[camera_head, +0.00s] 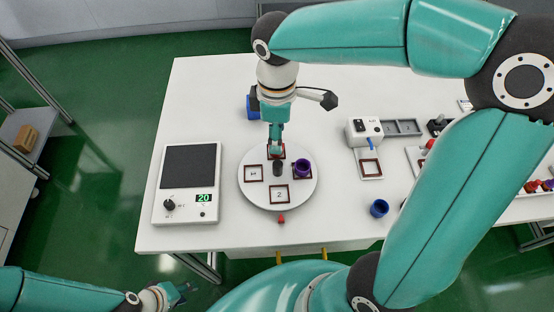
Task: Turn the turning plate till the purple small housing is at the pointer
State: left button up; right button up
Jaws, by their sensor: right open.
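The round white turning plate (262,194) lies on the table with several dark-framed square places around its edge. The purple small housing (303,167) stands on the place at the plate's right side. The red pointer (281,219) is at the plate's front edge, in line with the place marked 2 (279,194). A dark knob (278,169) stands at the plate's middle. My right gripper (276,150) is open, pointing down just behind the knob; I cannot tell whether it touches. It partly hides the rear place. My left gripper (183,292) is open and empty, off the table's front.
A white scale-like device (187,213) reading 20 stands left of the plate. A blue ring-like part (379,208) lies to the right. A white box device (364,131) and a grey tray (402,128) stand further back. My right arm covers much of the right side.

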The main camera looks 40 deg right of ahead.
aim_at(278, 164)
notch_tip(278, 164, down, 12)
jog(key=shift+s+f, duration=0.1)
jog(key=shift+f, duration=0.15)
jog(key=shift+s, duration=0.1)
grip_shut()
